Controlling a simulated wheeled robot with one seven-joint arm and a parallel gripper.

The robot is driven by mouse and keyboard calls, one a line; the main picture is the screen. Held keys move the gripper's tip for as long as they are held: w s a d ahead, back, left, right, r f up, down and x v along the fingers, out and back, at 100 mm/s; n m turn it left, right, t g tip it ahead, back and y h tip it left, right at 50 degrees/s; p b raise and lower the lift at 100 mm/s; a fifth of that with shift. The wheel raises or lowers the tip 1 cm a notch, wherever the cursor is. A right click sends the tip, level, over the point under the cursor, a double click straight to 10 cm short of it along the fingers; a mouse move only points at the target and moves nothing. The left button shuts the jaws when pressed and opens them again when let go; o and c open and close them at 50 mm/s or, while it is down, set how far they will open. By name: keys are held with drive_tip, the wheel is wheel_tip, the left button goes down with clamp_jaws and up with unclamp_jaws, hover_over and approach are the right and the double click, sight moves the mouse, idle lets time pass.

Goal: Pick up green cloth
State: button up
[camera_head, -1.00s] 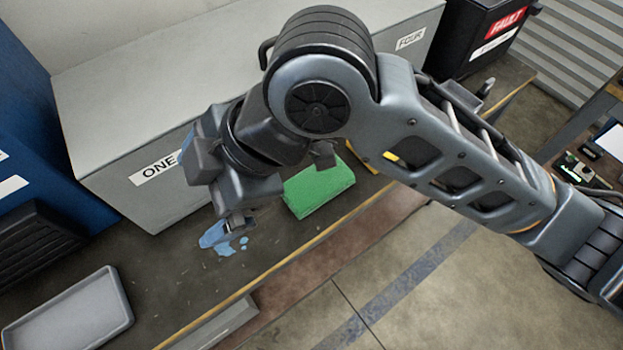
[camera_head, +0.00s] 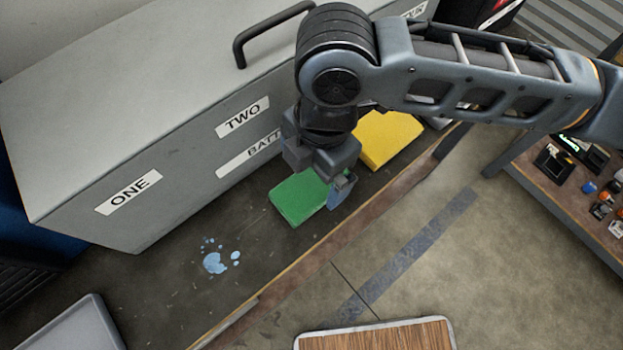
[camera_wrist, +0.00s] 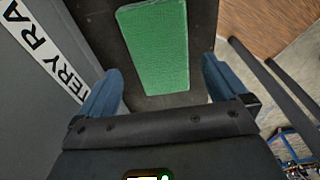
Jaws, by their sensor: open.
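The green cloth (camera_head: 298,198) is a flat, thick rectangle lying on the dark bench top. In the head view my gripper (camera_head: 338,188) is above its right end and hides part of it. In the wrist view the green cloth (camera_wrist: 158,48) lies ahead, between the lines of the two blue fingertips. My gripper (camera_wrist: 163,92) is open there, with nothing between its fingers. The cloth's near end comes close to the gap between the fingers; I cannot tell the height above it.
A yellow cloth (camera_head: 387,137) lies to the right, behind my gripper. A blue spill (camera_head: 215,262) is on the bench to the left. A large grey box (camera_head: 170,130) labelled ONE and TWO stands behind. A grey tray (camera_head: 75,325) is at the lower left. The bench's front edge is close.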

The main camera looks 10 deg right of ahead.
sight(312, 185)
drive_tip(key=shift+s+f, duration=0.15)
drive_tip(key=shift+f, duration=1.45)
drive_tip(key=c, duration=1.1)
